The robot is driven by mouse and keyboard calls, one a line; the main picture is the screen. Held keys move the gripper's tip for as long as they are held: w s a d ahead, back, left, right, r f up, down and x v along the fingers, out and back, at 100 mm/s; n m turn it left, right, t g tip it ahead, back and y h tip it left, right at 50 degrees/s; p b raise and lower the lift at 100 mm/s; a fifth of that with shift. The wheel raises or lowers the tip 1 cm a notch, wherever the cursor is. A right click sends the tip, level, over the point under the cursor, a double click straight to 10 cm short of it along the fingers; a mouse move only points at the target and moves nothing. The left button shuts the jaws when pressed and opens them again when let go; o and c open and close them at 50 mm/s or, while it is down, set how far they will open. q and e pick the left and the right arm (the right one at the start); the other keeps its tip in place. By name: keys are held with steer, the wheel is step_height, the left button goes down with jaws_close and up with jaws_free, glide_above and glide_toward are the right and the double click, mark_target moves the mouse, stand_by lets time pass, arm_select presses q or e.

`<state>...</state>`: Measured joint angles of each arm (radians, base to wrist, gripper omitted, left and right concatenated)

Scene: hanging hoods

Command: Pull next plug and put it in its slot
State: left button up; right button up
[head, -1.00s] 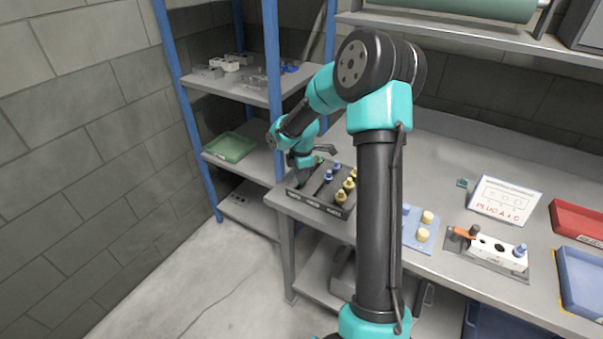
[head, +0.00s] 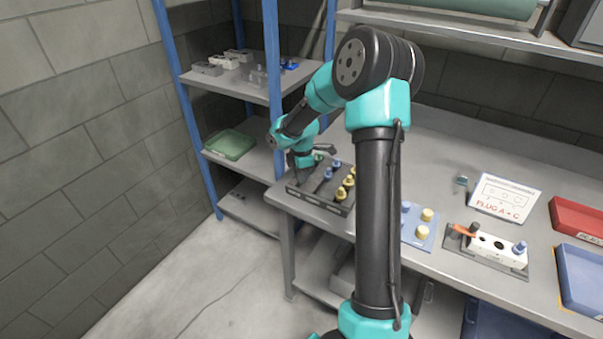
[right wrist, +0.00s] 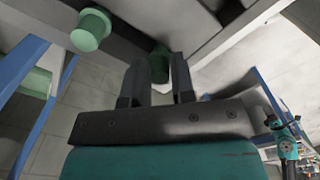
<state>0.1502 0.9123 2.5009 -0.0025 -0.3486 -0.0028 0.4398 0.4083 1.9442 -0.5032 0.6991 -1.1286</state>
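A dark rack (head: 312,204) at the left end of the bench holds rows of plugs: several yellow ones (head: 341,194), blue ones (head: 328,174) and a green one (head: 318,157). My right gripper (head: 301,181) is low over the rack's left end, partly hidden by its own wrist. In the right wrist view its two fingers (right wrist: 158,75) stand apart on either side of a dark green plug (right wrist: 158,64), with narrow gaps. Two lighter green plugs (right wrist: 90,30) show at the left. A white slotted block (head: 497,250) on the bench holds a blue plug (head: 520,248) and a dark plug (head: 475,229). My left gripper is out of view.
Red (head: 580,220) and blue (head: 582,280) bins are at the right. A blue-post shelf (head: 275,120) stands close to my gripper.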

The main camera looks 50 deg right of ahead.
steer(key=o, duration=0.4)
step_height(320, 180, up, 17)
steer(key=shift+r, duration=0.2)
stand_by(0.5)
stand_by(0.3)
steer(key=w+a+f+m+y, duration=0.1)
steer(key=a+f+m+y, duration=0.15)
steer(key=a+f, duration=0.85)
steer(key=w+a+f+m+y, duration=0.1)
steer(key=a+f+m, duration=0.2)
steer(key=a+f, duration=0.75)
steer(key=s+a+f+m, duration=0.4)
steer(key=s+f, duration=0.3)
steer(key=f, duration=0.2)
steer(key=s+a+f+m, duration=0.4)
steer(key=s+a+f, duration=0.3)
steer(key=f, duration=0.3)
steer(key=shift+s+t, duration=0.35)
steer(key=shift+t, duration=0.05)
